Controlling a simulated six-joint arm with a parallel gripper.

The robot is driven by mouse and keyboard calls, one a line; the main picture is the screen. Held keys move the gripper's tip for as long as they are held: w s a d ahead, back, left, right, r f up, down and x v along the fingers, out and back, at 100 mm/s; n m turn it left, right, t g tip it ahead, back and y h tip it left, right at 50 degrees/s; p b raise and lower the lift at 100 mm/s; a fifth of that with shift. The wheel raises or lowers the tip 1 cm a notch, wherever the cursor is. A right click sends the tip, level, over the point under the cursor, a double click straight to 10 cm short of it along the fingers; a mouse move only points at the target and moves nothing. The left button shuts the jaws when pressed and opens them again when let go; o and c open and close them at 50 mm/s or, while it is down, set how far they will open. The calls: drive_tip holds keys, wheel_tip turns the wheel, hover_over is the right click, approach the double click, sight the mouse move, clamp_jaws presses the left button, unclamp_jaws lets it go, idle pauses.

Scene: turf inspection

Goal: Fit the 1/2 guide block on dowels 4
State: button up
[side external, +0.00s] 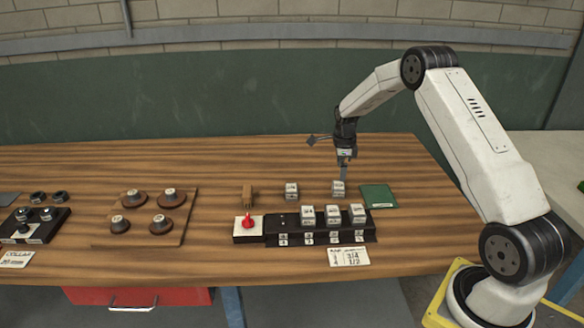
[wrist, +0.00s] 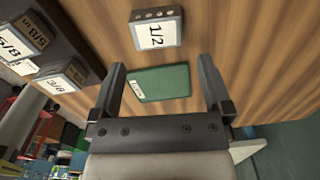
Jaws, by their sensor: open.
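The 1/2 guide block (wrist: 157,30), a pale block with a white "1/2" label and a row of holes along one side, lies loose on the bench. In the side view it appears to be the block (side external: 338,188) nearest the green pad. My gripper (side external: 343,174) is open and empty above the bench near this block. In the wrist view the block is beyond the open fingertips (wrist: 162,62), not between them. The dark dowel base (side external: 318,237) carries several seated blocks (side external: 333,215). Its left station (side external: 282,220) has no block; dowel details are too small to tell.
A green pad (side external: 377,195) lies right of the block; it also shows in the wrist view (wrist: 160,83). Another loose block (side external: 291,190) and a wooden piece (side external: 249,196) stand behind the base. A red knob (side external: 247,222) is at its left end. A printed card (side external: 349,257) lies in front.

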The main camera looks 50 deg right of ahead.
sight(339, 185)
drive_tip(key=shift+a+f, duration=0.15)
drive_tip(key=shift+f, duration=1.65)
drive_tip(key=shift+a+f, duration=0.1)
drive_tip(key=shift+f, duration=1.65)
drive_tip(key=c, duration=1.1)
drive_tip(key=shift+r, duration=0.2)
drive_tip(key=shift+r, duration=0.8)
drive_tip(key=shift+s+a+r, duration=1)
drive_tip(key=shift+s+r, duration=0.85)
drive_tip(key=shift+s, duration=0.25)
drive_tip(key=shift+s+a+r, duration=0.95)
drive_tip(key=shift+s+r, duration=0.9)
drive_tip(key=shift+s, duration=0.25)
drive_tip(key=shift+s+a+r, duration=1)
drive_tip(key=shift+s+r, duration=0.85)
drive_tip(key=shift+s, duration=0.25)
